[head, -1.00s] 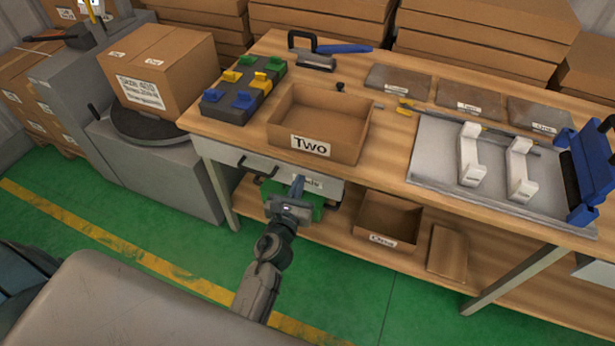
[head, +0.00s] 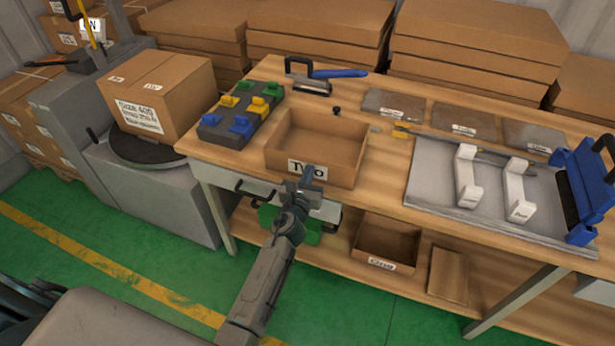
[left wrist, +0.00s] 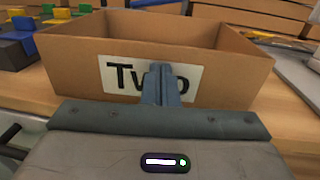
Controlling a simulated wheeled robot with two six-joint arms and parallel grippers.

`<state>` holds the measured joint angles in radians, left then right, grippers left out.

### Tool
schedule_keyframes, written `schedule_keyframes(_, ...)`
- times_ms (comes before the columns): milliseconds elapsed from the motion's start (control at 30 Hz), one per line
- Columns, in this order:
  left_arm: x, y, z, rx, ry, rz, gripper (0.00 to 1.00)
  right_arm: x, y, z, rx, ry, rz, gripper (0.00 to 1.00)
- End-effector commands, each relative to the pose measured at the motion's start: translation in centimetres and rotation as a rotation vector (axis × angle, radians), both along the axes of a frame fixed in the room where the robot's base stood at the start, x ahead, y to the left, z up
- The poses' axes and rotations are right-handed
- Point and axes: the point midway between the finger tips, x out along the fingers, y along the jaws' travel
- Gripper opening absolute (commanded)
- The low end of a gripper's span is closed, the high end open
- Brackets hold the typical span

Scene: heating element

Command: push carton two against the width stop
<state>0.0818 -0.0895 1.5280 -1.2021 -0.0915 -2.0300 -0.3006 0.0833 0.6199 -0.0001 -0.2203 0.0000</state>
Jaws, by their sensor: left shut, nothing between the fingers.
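Carton two (head: 338,171) is an open, empty brown box with a "Two" label on its front wall, standing upright near the front edge of the workbench. It also shows in the left wrist view (left wrist: 225,75). My left gripper (head: 308,174) is shut and empty. Its fingertips (left wrist: 160,70) are in front of the label and cover part of it; I cannot tell whether they touch the wall. A small dark knob (head: 336,111) stands behind the carton, and I cannot tell whether it is the width stop. My right gripper is not in view.
A block with coloured clips (head: 240,118) lies left of the carton. A grey board with white brackets (head: 430,180) and a blue clamp (head: 580,190) is to the right. Another carton (head: 385,245) sits on the lower shelf. Bare bench lies right of carton two.

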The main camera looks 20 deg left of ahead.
Motion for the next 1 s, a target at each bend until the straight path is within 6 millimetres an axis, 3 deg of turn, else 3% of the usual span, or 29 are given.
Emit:
schedule_keyframes(233,0.8,0.1,-0.1,0.001,-0.001,0.000,0.00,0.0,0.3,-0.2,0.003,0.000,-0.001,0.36)
schedule_keyframes(600,7.0,0.6,-0.1,0.002,-0.002,0.000,0.00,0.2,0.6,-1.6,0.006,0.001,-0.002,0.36)
schedule_keyframes(1000,7.6,0.6,0.1,0.000,-0.002,0.000,0.00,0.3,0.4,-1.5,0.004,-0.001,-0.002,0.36)
